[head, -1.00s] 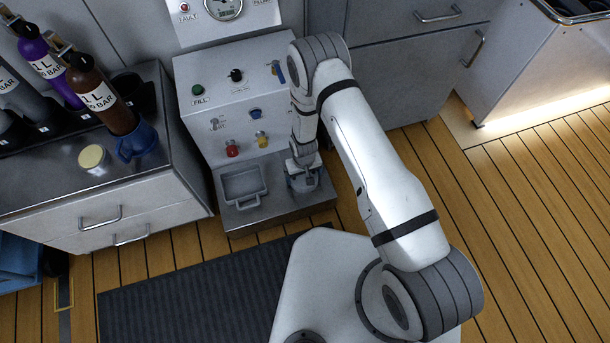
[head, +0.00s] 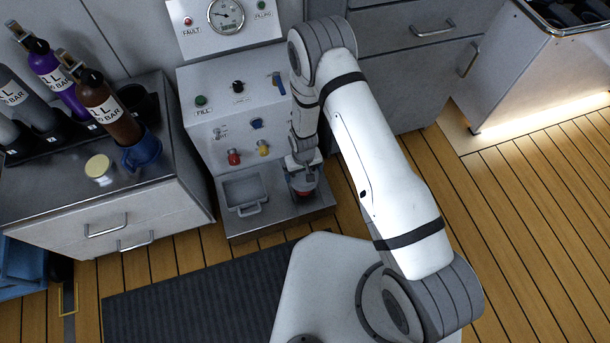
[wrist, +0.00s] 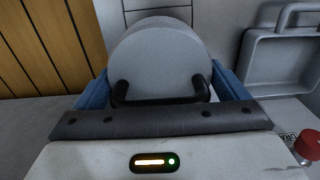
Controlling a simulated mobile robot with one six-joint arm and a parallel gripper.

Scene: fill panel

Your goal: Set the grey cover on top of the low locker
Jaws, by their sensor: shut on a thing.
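The grey cover (wrist: 160,55) is a rounded, plain grey piece with a black bar handle (wrist: 160,92). In the wrist view, the blue fingers of my gripper (wrist: 162,96) are shut on this handle. In the head view, my gripper (head: 302,172) is low over the right part of the fill panel's base shelf. The cover is small and partly hidden there, and a red round thing (head: 305,193) shows just below it. A low drawer cabinet (head: 105,208) at left looks like the low locker.
The fill panel (head: 245,130) with knobs and a gauge stands close behind my gripper. A grey tray with a handle (head: 243,190) sits left of my gripper. Several bottles stand in a black rack at the cabinet's back. The cabinet top's front strip is bare.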

